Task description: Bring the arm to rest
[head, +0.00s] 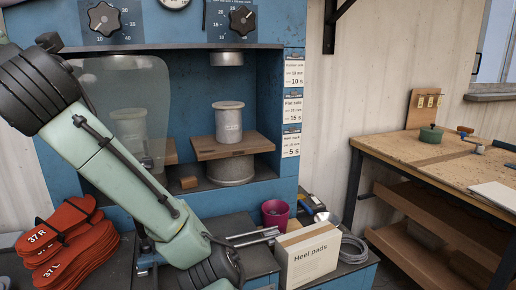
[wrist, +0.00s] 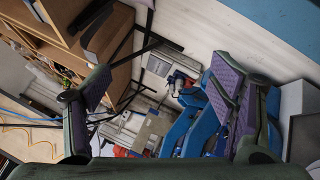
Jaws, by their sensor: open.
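My arm, in pale green and black, crosses the left of the head view in front of a blue press (head: 180,105). It runs from the upper left down to a black joint at the bottom edge. My gripper is not clearly seen in the head view. In the wrist view my gripper (wrist: 160,97) shows two dark fingers with purple pads spread wide apart. Nothing is held between them. Behind the fingers the tilted view shows floor-level clutter and blue shapes that I cannot name.
Red-orange soles (head: 72,245) are stacked at the left. A Heel pads box (head: 308,258), a magenta cup (head: 275,212) and a coiled grey cable (head: 353,250) are close right of my arm. A wooden workbench (head: 400,150) stands at the right. A wooden shelf unit (wrist: 60,22) shows in the wrist view.

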